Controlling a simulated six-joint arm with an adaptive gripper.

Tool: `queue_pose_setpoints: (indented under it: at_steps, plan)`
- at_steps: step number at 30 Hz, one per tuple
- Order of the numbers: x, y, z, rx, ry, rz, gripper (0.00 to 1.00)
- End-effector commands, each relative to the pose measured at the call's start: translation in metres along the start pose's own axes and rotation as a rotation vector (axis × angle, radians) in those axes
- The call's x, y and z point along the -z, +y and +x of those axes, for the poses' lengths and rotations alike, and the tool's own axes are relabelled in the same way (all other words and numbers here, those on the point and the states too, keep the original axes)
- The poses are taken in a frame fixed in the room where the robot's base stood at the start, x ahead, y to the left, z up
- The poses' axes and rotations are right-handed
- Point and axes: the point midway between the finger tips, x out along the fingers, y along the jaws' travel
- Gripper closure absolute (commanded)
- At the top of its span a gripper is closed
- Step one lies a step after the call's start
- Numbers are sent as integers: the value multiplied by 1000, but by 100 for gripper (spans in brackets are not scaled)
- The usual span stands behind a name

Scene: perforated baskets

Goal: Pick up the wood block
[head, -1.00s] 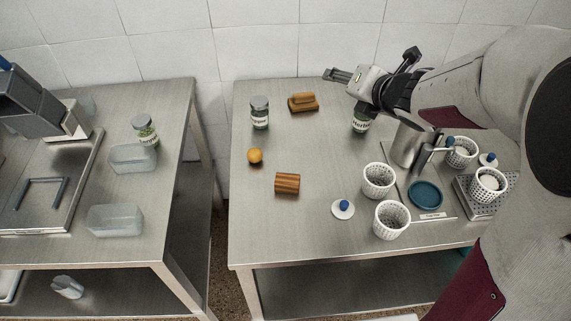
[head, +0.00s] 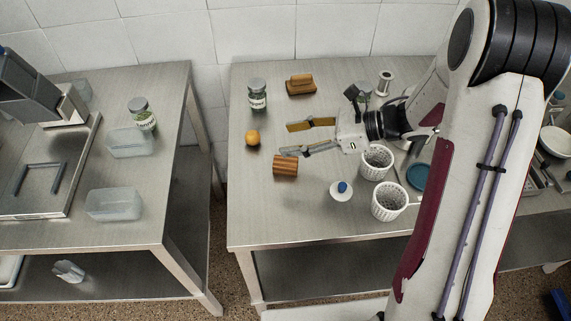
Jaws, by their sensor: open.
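A striped brown wood block (head: 285,166) stands on the right-hand steel table, left of the white baskets. Another brown wooden piece (head: 300,85), stepped in shape, lies near the back of the same table. My gripper (head: 288,139) is open and empty, with its fingers spread and pointing left. In the picture its lower finger is just above the striped block's top edge, and its upper finger is farther back. I cannot tell the height of the fingers over the table, or whether the lower one touches the block.
An orange ball (head: 252,138) and a lidded jar (head: 257,94) stand left of my gripper. White perforated baskets (head: 389,201) and a blue-knobbed white lid (head: 341,191) are to the right. The table's front left area is clear. My arm hides part of the right side.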

Motion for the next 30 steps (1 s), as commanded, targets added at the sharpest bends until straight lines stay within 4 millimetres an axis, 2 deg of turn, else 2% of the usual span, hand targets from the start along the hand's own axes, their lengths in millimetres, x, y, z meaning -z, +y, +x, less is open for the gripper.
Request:
queue_pose_setpoints:
  at_steps: [5, 17, 30]
  plan:
    - [4, 11, 1, -52, -22, -45, 53]
    - [6, 11, 1, -54, -23, -47, 53]
    - [32, 10, 13, -53, -23, -45, 53]
